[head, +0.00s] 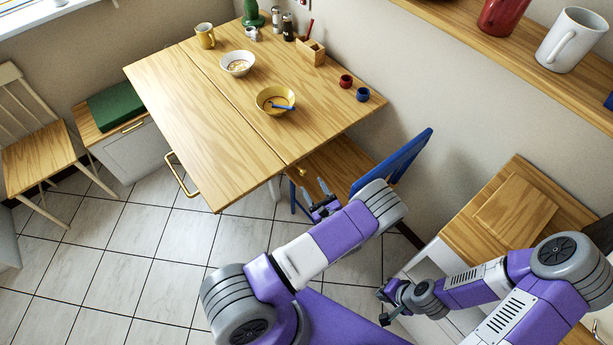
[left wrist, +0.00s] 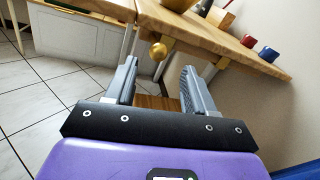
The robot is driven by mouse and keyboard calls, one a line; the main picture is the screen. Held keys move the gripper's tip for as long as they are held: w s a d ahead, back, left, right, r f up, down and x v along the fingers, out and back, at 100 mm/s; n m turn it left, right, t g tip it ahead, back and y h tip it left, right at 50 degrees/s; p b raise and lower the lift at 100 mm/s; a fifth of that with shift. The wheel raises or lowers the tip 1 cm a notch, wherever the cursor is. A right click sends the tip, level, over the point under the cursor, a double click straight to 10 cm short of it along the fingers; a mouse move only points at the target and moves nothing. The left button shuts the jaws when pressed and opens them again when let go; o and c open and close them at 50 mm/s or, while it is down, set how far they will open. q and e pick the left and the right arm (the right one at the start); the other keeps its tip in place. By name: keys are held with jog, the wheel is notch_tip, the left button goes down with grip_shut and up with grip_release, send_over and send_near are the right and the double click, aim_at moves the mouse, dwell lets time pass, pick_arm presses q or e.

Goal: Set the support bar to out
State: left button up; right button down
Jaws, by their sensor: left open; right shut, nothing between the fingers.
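A brass knob (head: 302,171) shows just below the near edge of the wooden table (head: 190,130); it also shows in the left wrist view (left wrist: 158,50). My left gripper (head: 308,187) is open and empty, close to the knob. In the left wrist view its fingers (left wrist: 158,70) point toward the knob, which appears between and beyond the tips. My right gripper (head: 383,307) is shut and empty, low beside the wooden-topped cabinet.
A blue-backed chair (head: 405,160) stands right of my left gripper, its wooden seat partly under the table. A brass handle (head: 180,173) is on the table's left edge. Bowls (head: 275,100) and cups stand on top. A wooden-topped cabinet (head: 515,210) is at right.

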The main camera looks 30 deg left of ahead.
pick_arm(q)
jog(key=x, duration=0.5)
jog(key=shift+w+a+b, duration=0.15)
jog(key=shift+a+b, duration=0.2)
grip_shut()
